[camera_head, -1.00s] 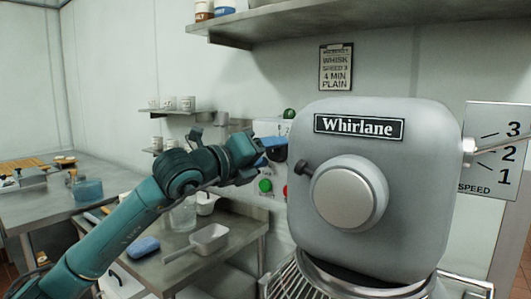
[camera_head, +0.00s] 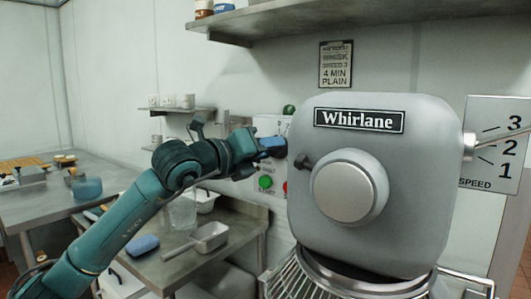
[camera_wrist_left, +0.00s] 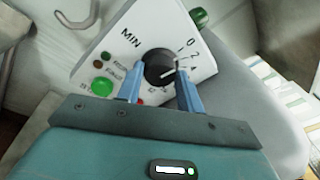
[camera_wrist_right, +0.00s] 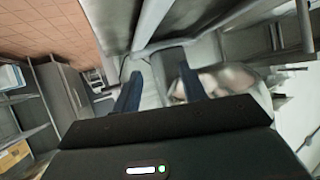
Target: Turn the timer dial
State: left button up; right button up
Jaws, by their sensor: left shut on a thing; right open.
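The timer dial (camera_wrist_left: 158,67) is a round black knob on a white panel (camera_wrist_left: 130,45) marked MIN, with 0, 2 and 4 around its edge. A pale pointer mark shows on its right side, toward the 2 and 4; its exact setting is unclear. My left gripper (camera_head: 273,146) reaches the panel left of the mixer. In the left wrist view, its blue fingers (camera_wrist_left: 158,88) are on either side of the dial, shut on it. In the head view the fingers partly hide the dial. My right gripper (camera_wrist_right: 159,88) is open and empty, outside the head view.
The grey Whirlane mixer (camera_head: 420,160) stands close right of the panel, with a knob and wire guard. A green button (camera_head: 266,182) sits below the dial. A wall card (camera_head: 336,64) reads speed 3, 4 min. A steel table (camera_head: 225,240) holds a scoop and blue sponge.

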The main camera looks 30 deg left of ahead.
pick_arm(q)
jog(key=shift+d+r+m+g+y+b, duration=0.15)
jog(key=shift+m+y+b, duration=0.25)
jog(key=shift+m, duration=1.4)
jog(key=shift+a+m+g+y+b, duration=0.15)
jog(key=shift+m+b, duration=0.4)
jog(key=shift+m, duration=1.25)
jog(key=shift+d, duration=0.15)
jog(key=o, duration=1)
jog(key=shift+s, duration=0.1)
